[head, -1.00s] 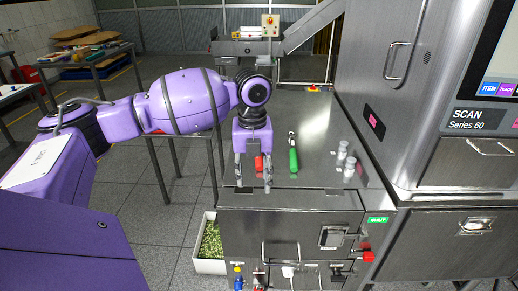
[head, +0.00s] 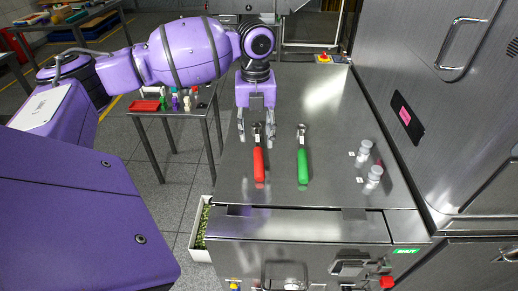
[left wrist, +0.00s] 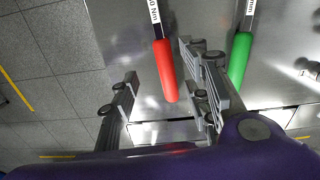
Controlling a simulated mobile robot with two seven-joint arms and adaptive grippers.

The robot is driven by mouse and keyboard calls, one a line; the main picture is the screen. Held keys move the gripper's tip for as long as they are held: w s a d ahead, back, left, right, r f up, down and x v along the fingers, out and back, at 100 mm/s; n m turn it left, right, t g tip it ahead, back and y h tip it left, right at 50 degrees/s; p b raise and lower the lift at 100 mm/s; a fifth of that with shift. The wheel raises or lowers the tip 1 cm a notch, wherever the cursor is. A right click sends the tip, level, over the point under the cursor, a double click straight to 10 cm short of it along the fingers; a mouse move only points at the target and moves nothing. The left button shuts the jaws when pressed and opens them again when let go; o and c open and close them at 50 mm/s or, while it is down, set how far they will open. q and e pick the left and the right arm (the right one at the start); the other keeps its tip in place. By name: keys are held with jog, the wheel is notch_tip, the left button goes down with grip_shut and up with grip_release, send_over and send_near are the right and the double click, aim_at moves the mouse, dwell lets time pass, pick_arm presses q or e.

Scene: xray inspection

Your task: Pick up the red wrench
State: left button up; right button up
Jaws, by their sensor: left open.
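The red wrench (head: 259,165) lies on the steel counter with its red handle toward the front and its metal head toward the back. My left gripper (head: 256,142) is open and points down, with one finger on each side of the wrench's metal part in the head view. In the left wrist view the red handle (left wrist: 166,70) shows between the open fingers of my left gripper (left wrist: 163,95). I see no contact, and the height of the fingertips above the counter is hard to tell. My right gripper is not in view.
A green wrench (head: 303,165) lies parallel to the right; it also shows close beside the right finger in the left wrist view (left wrist: 239,60). Two small vials (head: 374,174) stand farther right. A steel machine (head: 440,130) bounds the right.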

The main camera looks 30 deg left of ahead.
aim_at(258, 153)
pick_arm(q)
jog(key=shift+s+d+f, duration=0.15)
jog(key=shift+f, duration=0.45)
jog(key=shift+s+d+f, duration=0.1)
jog(key=shift+f, duration=0.45)
jog(key=f, duration=0.4)
jog(key=shift+w+d+f, duration=0.2)
jog(key=shift+f, duration=0.15)
jog(key=shift+c, duration=0.3)
grip_shut()
